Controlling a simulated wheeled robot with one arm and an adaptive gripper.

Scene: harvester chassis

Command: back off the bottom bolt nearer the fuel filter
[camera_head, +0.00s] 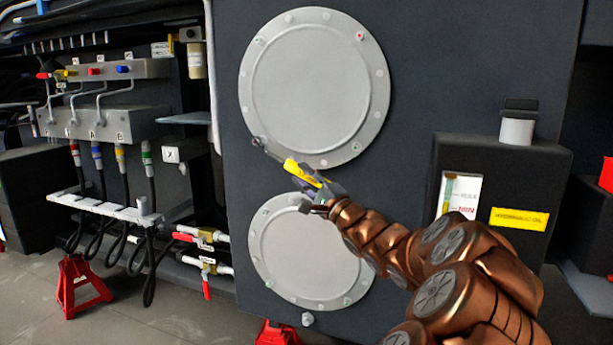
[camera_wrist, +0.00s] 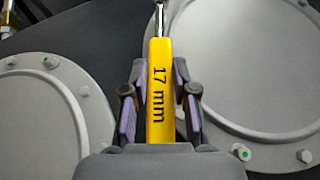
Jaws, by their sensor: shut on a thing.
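My gripper (camera_head: 322,192) is shut on the yellow handle of a 17 mm wrench (camera_head: 300,172). In the wrist view my gripper (camera_wrist: 160,102) has a finger on each side of the wrench handle (camera_wrist: 160,80), marked "17 mm". The wrench's metal shaft points up-left to the lower-left rim of the upper round cover (camera_head: 315,88). Its end meets or covers the bolt there (camera_head: 256,142); I cannot tell if it is seated. The wrist view cuts this end off. A pale cylinder (camera_head: 196,60), apparently the fuel filter, hangs left of the cover.
A second round cover (camera_head: 305,250) lies below, partly behind my gripper. A black hydraulic oil tank (camera_head: 500,185) juts out at right. Hoses and a valve block (camera_head: 105,122) stand at left. Red jack stands (camera_head: 82,285) are on the floor.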

